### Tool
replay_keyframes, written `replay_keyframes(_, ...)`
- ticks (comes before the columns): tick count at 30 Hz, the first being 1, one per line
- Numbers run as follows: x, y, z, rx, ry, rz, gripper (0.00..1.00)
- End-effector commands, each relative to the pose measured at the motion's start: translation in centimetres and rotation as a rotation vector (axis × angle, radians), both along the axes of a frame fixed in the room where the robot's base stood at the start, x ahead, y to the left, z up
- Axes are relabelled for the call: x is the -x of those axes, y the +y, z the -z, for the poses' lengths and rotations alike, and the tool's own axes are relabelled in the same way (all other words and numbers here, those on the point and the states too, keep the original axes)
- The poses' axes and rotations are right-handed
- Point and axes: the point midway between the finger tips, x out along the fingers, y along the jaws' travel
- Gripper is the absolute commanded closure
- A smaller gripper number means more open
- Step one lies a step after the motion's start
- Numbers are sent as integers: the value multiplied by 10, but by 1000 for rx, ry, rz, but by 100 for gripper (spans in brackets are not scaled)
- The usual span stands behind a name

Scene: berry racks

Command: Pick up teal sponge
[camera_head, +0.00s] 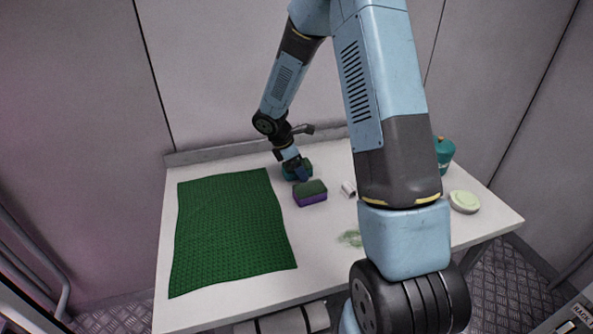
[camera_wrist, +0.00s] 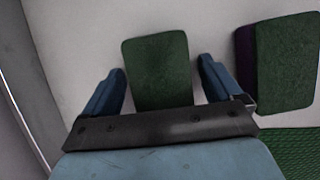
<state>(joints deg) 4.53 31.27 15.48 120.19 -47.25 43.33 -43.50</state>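The teal sponge (camera_head: 288,174) lies on the white table near its back edge, partly hidden by my gripper (camera_head: 298,171) in the head view. In the wrist view the sponge shows its dark green top (camera_wrist: 158,68) between the two blue fingers of my gripper (camera_wrist: 161,68). The fingers are apart, one on each side, with light table surface visible between each finger and the sponge. How far the fingertips are above the table I cannot tell.
A purple sponge with a green top (camera_head: 311,193) lies close by; it also shows in the wrist view (camera_wrist: 277,65). A green mat (camera_head: 230,230) covers the table's left side. A small white item (camera_head: 348,188), a teal canister (camera_head: 444,152) and a round pale dish (camera_head: 464,202) stand to the right.

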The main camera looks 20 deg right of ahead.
Motion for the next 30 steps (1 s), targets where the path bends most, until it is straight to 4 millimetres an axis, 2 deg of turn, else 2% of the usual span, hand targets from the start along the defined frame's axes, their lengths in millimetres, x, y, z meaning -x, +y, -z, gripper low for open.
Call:
replay_keyframes(2,0,0,0,0,0,0,17)
replay_keyframes(16,0,0,0,0,1,0,61)
replay_keyframes(25,0,0,-3,0,0,0,61)
replay_keyframes(30,-1,-1,-22,0,-4,3,61)
